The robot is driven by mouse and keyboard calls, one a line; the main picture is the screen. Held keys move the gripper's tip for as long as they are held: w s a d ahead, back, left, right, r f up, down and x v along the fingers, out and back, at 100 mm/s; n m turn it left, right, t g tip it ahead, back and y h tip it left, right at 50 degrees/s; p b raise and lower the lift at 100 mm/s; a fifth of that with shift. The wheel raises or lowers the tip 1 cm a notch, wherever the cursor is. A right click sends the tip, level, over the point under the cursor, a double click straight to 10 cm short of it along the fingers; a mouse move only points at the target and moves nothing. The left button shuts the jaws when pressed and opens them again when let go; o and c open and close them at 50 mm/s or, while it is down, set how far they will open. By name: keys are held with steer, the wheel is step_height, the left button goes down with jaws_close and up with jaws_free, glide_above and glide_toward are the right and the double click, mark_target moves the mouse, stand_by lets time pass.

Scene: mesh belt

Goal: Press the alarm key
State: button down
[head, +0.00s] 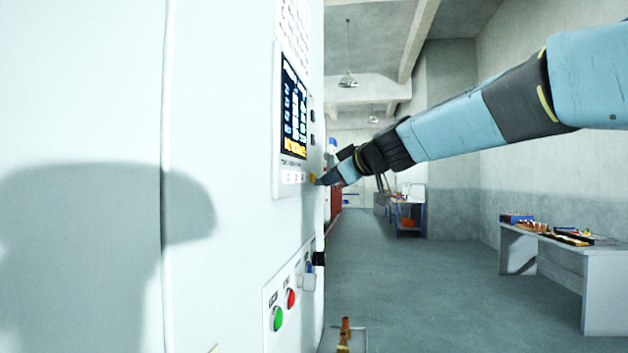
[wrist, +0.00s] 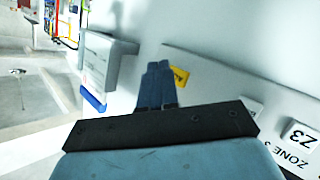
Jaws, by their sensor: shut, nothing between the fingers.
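A yellow label or key (wrist: 180,76) with partly hidden lettering, seemingly starting with A, is on the white panel in the wrist view. In the head view a small yellow piece (head: 313,178) shows at the panel's edge, below the screen. My gripper (head: 324,180) is at the panel, its fingertips beside that yellow piece. In the wrist view the blue fingers of my gripper (wrist: 158,66) are together and empty, and cover part of the panel left of the yellow. Whether the tips touch the panel, I cannot tell. Any key behind the fingers is hidden.
A key marked Z3 (wrist: 300,136) sits at the right, near a ZONE 3 label. A grey box with a blue edge (wrist: 106,62) juts from the panel at the left. A lit screen (head: 293,110) and green (head: 277,318) and red (head: 291,298) buttons are on the cabinet.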

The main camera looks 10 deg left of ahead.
steer(key=shift+a, duration=0.15)
stand_by(0.5)
steer(key=shift+a+r, duration=0.1)
steer(key=shift+a, duration=0.15)
steer(key=shift+a, duration=0.4)
stand_by(0.8)
steer(key=shift+d, duration=0.8)
steer(key=shift+w+d, duration=0.15)
steer(key=shift+d, duration=2.4)
